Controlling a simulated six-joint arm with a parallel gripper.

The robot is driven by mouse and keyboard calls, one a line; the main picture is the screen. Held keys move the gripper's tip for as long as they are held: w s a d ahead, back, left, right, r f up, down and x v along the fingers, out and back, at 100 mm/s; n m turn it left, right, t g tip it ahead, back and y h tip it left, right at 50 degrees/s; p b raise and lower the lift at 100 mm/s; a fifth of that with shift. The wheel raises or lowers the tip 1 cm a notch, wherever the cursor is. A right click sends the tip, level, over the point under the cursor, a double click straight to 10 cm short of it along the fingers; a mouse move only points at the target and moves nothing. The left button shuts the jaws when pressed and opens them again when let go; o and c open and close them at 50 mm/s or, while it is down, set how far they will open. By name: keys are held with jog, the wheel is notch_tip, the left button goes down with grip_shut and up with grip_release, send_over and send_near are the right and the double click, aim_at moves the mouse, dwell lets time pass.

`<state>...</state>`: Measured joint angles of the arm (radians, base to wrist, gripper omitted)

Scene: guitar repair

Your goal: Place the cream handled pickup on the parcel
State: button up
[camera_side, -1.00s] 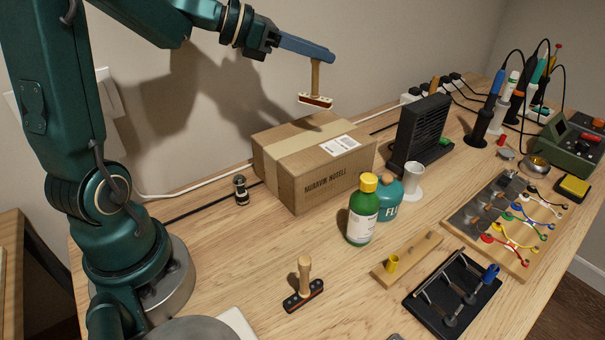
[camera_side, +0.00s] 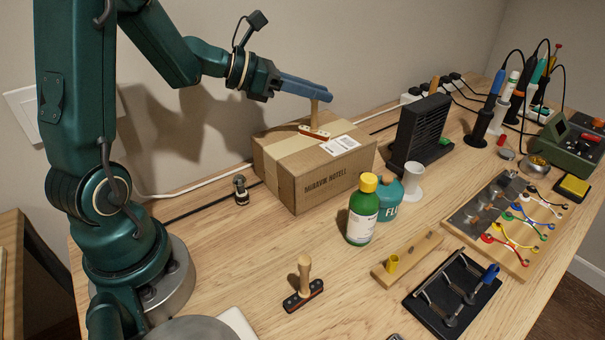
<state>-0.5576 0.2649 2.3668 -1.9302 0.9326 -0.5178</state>
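The cream handled pickup (camera_side: 314,132) is a cream bar with a red lower edge and an upright wooden handle. It is at the top of the parcel (camera_side: 326,187), a brown cardboard box with tape and a white label. Its base appears to touch the box top, near the label. My gripper (camera_side: 318,94) has blue fingers and is above the parcel, at the upper end of the handle. The fingers look closed around the handle, and they hide its top. A second, black handled pickup (camera_side: 304,292) stands on the bench in front.
A green bottle (camera_side: 362,212) and a teal flux bottle (camera_side: 389,192) stand in front of the parcel's right side. A black fan unit (camera_side: 421,135) is to its right. A small dark jar (camera_side: 241,190) is to its left.

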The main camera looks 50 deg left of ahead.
jog(key=o, duration=0.4)
jog(key=shift+r, duration=0.1)
jog(key=v, duration=0.7)
jog(key=s+d+f+m+g+h, duration=0.1)
jog(key=s+d+m+g, duration=0.3)
jog(key=d+m, duration=0.35)
jog(key=s+d+f+m+g, duration=0.1)
jog(key=s+d+m+g, duration=0.3)
jog(key=d+m, duration=0.4)
jog(key=s+a+m+y, duration=0.1)
jog(key=s+m+y, duration=0.1)
jog(key=m, duration=0.3)
jog(key=s+a+f+m+y, duration=0.1)
jog(key=s+m+y, duration=0.1)
jog(key=m, duration=0.3)
jog(key=s+a+m+t+y, duration=0.1)
jog(key=s+m+y, duration=0.1)
jog(key=m, duration=0.4)
jog(key=shift+s+a+f, duration=0.15)
jog(key=shift+s+f, duration=0.25)
jog(key=shift+s, duration=0.2)
